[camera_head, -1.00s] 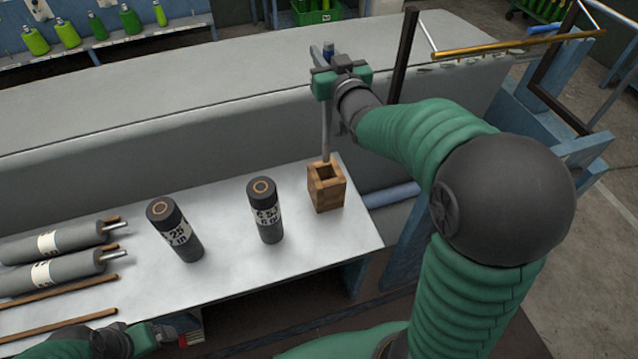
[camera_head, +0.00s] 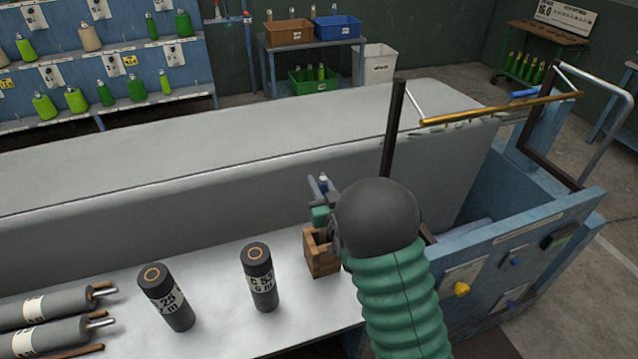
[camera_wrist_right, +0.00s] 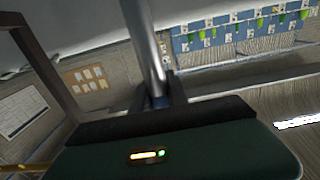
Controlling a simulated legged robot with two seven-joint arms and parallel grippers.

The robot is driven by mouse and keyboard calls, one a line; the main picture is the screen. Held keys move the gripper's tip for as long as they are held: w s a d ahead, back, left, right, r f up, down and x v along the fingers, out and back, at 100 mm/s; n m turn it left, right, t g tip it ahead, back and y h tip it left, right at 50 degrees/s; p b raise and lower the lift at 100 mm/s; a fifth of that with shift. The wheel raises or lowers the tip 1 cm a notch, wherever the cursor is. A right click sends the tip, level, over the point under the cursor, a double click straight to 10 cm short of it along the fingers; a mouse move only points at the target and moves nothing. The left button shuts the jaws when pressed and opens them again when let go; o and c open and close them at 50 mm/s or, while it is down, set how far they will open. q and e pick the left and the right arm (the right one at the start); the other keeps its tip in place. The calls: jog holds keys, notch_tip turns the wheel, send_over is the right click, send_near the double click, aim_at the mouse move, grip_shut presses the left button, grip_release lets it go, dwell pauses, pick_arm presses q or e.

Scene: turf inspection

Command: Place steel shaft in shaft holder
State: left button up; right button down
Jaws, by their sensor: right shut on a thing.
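The shaft holder (camera_head: 318,262) is a small open-topped wooden box near the right end of the white table. My right gripper (camera_head: 321,200) is low, just above the holder. It is shut on the steel shaft, a grey metal rod (camera_wrist_right: 146,45) that shows well in the right wrist view, running up out of the jaws (camera_wrist_right: 160,97). In the head view the shaft's lower part is largely hidden by my right arm, so I cannot tell how deep it sits in the holder. My left gripper is out of view.
Two dark labelled cylinders (camera_head: 168,297) (camera_head: 259,277) stand upright left of the holder. Grey rollers (camera_head: 45,308) lie at the far left. A long grey block (camera_head: 200,175) runs behind the table. A blue machine frame (camera_head: 540,235) stands at the right.

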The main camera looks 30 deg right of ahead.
jog(key=shift+a+f+b, duration=0.1)
jog(key=shift+f+b, duration=0.2)
jog(key=shift+f, duration=0.1)
jog(key=c, duration=1.5)
grip_release()
jog(key=shift+r, duration=0.1)
jog(key=shift+o, duration=1)
jog(key=shift+w, duration=0.1)
